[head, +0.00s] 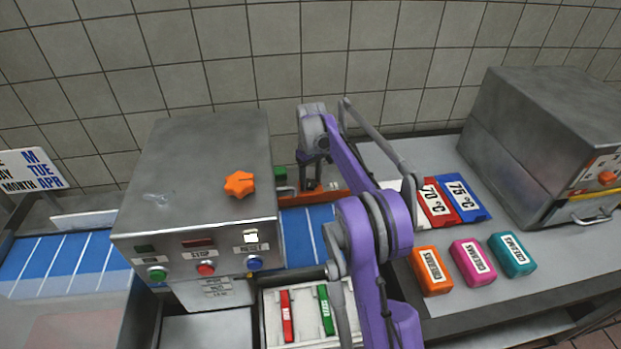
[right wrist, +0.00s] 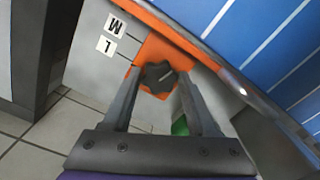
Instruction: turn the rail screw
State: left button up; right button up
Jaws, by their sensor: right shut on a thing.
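The rail screw is a dark star-shaped knob (right wrist: 158,77) on an orange bracket (right wrist: 150,50) of the orange rail, in the right wrist view. My right gripper (right wrist: 159,82) is shut on this knob, one finger at each side. In the head view my right gripper (head: 312,185) reaches down behind the grey machine at the orange rail (head: 335,196). The knob is hard to make out there. White labels M (right wrist: 115,24) and L (right wrist: 106,44) stand beside the bracket. My left gripper is not in view.
The grey machine (head: 190,170) with an orange knob on top stands close left of the gripper. A blue belt (head: 300,235) runs beside the rail. Red and blue temperature cards (head: 463,199) and orange, pink and teal blocks (head: 473,262) lie on the right counter, before a steel oven (head: 545,130).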

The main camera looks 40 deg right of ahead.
jog(key=n, duration=0.5)
jog(key=shift+d+n, duration=0.15)
jog(key=shift+n, duration=0.15)
jog(key=shift+w+n+p, duration=0.1)
jog(key=shift+n+p, duration=0.3)
jog(key=shift+n, duration=1.8)
jog(key=o, duration=1.4)
